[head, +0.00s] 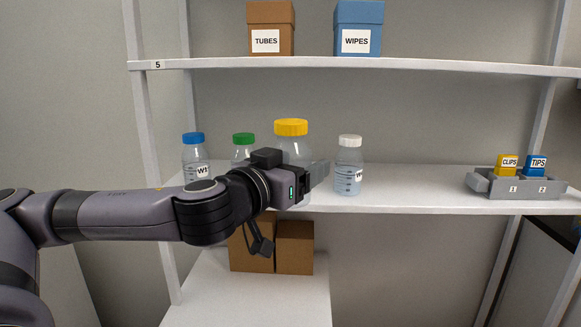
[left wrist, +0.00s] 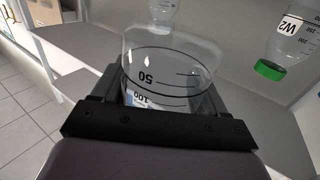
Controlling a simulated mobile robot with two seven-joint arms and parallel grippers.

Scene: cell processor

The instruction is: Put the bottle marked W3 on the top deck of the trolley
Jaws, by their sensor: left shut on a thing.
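A clear bottle with a yellow cap (head: 291,128) is in my left gripper (head: 312,180). The gripper is shut around its body, which is mostly hidden in the head view. In the left wrist view the clear bottle (left wrist: 170,65) fills the jaws (left wrist: 165,95) and shows volume marks of 50 and 100. Its name label cannot be read. The cap looks larger and higher than the caps beside it; its base is hidden, so I cannot tell its clearance from the shelf. No trolley can be made out. My right gripper is not in view.
On the shelf (head: 420,190) stand a blue-capped bottle (head: 196,160), a green-capped bottle (head: 243,145) marked W2 in the left wrist view (left wrist: 290,40), and a white-capped bottle (head: 348,168). A grey holder (head: 515,188) sits right. Cartons (head: 295,247) stand below.

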